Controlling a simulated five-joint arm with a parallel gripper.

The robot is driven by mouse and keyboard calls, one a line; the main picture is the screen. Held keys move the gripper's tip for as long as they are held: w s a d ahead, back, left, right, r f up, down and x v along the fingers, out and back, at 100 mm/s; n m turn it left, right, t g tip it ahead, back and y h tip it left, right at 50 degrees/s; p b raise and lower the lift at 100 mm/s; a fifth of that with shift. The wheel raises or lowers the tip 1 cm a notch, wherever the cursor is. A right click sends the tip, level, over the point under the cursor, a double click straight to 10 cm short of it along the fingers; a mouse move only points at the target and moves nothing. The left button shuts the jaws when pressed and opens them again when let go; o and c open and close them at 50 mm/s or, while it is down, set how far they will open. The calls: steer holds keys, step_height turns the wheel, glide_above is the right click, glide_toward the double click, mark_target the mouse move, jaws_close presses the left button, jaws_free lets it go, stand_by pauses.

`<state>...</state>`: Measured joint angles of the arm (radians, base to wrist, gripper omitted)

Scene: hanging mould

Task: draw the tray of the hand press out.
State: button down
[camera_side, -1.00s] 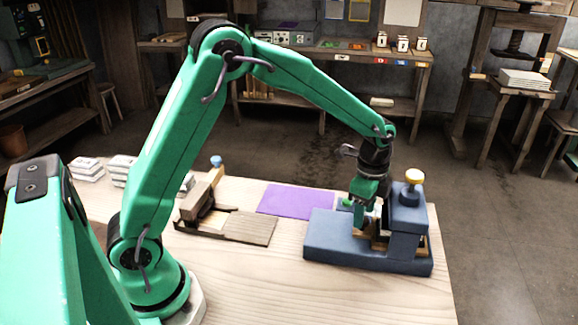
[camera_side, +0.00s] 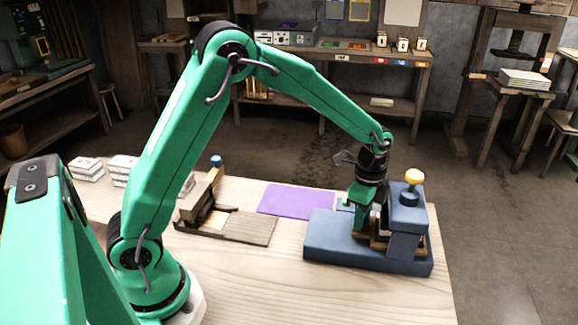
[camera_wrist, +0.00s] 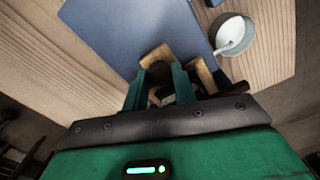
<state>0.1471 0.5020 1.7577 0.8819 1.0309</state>
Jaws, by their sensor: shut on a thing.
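The hand press (camera_side: 335,240) is a blue base with an upright block at its right end and a cream knob (camera_side: 414,177) on top. Its wooden tray (camera_side: 421,246) shows in part at the foot of the block. In the wrist view, wooden parts of the tray (camera_wrist: 206,76) lie on both sides of my fingers. My gripper (camera_side: 368,226) points down just left of the upright block. In the wrist view my gripper (camera_wrist: 166,88) is shut on the tray. The exact place of the grip is hidden by the fingers.
A purple mat (camera_side: 296,200) lies behind the press. A wooden fixture (camera_side: 228,226) stands to its left. The pale table between is clear.

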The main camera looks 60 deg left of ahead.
steer(key=s+a, duration=0.9)
steer(key=shift+r, duration=0.1)
steer(key=c, duration=1.1)
jaws_free()
step_height(320, 180, up, 8)
steer(key=shift+f, duration=0.1)
